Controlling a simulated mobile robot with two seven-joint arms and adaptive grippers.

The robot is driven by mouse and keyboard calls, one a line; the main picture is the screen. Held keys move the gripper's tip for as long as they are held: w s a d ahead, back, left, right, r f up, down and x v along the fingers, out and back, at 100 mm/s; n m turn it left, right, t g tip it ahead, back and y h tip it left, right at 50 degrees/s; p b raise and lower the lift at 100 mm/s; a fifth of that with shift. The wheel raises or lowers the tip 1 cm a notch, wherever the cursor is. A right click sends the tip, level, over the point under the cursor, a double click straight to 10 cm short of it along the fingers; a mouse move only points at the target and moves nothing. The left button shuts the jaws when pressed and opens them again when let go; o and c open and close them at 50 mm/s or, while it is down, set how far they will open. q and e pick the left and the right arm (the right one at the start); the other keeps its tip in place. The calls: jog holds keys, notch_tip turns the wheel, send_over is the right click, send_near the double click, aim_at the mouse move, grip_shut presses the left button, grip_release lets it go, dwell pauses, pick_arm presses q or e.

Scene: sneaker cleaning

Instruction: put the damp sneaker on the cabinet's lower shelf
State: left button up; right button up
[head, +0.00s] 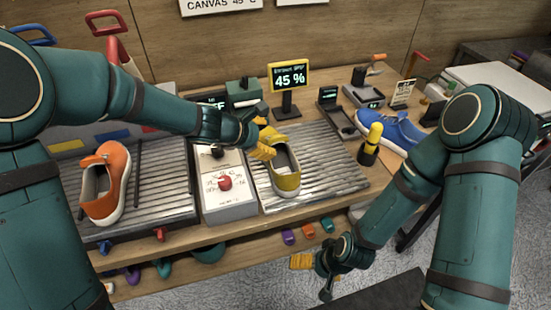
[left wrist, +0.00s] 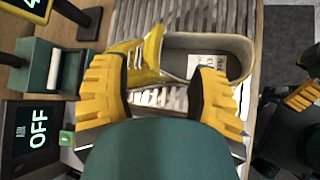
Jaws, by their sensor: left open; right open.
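A yellow sneaker (head: 288,180) sits on the right-hand ribbed metal rack (head: 335,170), below a display reading 45 %. My left gripper (head: 264,143) is open at the sneaker's far end. In the left wrist view the open left gripper (left wrist: 158,98) has its two yellow fingers apart, close to the yellow sneaker (left wrist: 150,55), whose grey opening faces up. Contact cannot be told. An orange sneaker (head: 107,183) is on the left rack, and a blue sneaker (head: 391,130) is at the back right. My right gripper (head: 302,262) is open and empty, in front of the bench. I cannot identify the cabinet's lower shelf.
A white control box with a red knob (head: 225,183) stands between the racks. The 45 % display (head: 289,75) stands behind the yellow sneaker. A yellow-and-black bottle (head: 371,146) stands right of its rack. Small coloured items hang along the bench's front. Grey floor lies before the bench.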

aim_at(274, 138)
pick_arm(q)
jog(key=x, duration=0.3)
jog(key=b+x, duration=0.1)
jog(key=x, duration=0.2)
jog(key=shift+w, duration=0.4)
jog(key=shift+c, duration=0.4)
grip_shut()
jog(key=shift+r, duration=0.1)
